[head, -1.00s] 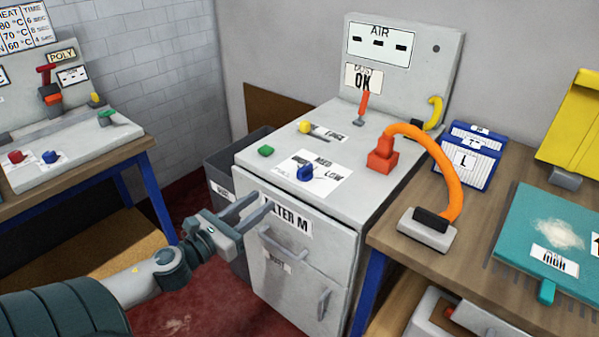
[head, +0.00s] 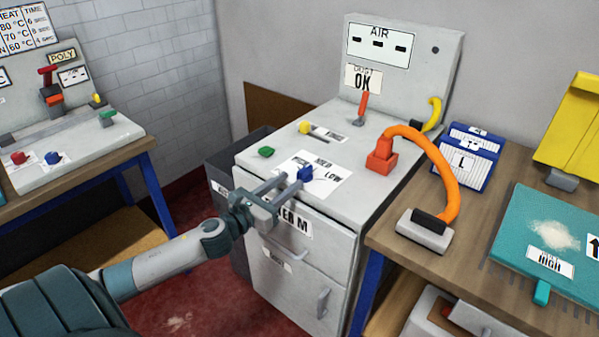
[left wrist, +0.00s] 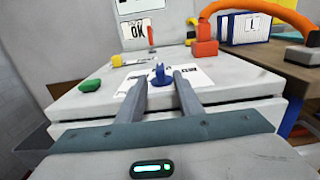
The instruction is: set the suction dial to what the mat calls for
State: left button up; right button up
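The blue suction dial (head: 306,173) sits on a white label on top of the grey machine, near its front edge. MED and LOW show on the label; the rest is covered by my gripper. I cannot tell which mark the dial points at. My left gripper (head: 290,181) is open, its fingers apart at the front edge of the machine top. In the left wrist view the dial (left wrist: 159,74) stands between and just beyond the fingertips (left wrist: 160,80). The teal mat (head: 530,218) on the right table bears a tag (head: 551,262) reading HIGH. My right gripper is not in view.
A green button (head: 266,152), a yellow knob (head: 304,127) and an orange lever (head: 362,107) are also on the machine top. An orange hose (head: 440,155) arches from a red fitting to a grey nozzle (head: 425,230) on the right table. A LINT OK card (head: 362,78) hangs behind.

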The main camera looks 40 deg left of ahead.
aim_at(298, 174)
pick_arm(q)
jog(key=shift+w+d+p, duration=0.15)
jog(key=shift+w+p, duration=0.1)
jog(key=shift+w, duration=1.2)
jog(key=shift+w+d+p, duration=0.1)
jog(key=shift+w+p, duration=0.1)
jog(key=shift+w, duration=1.25)
grip_shut()
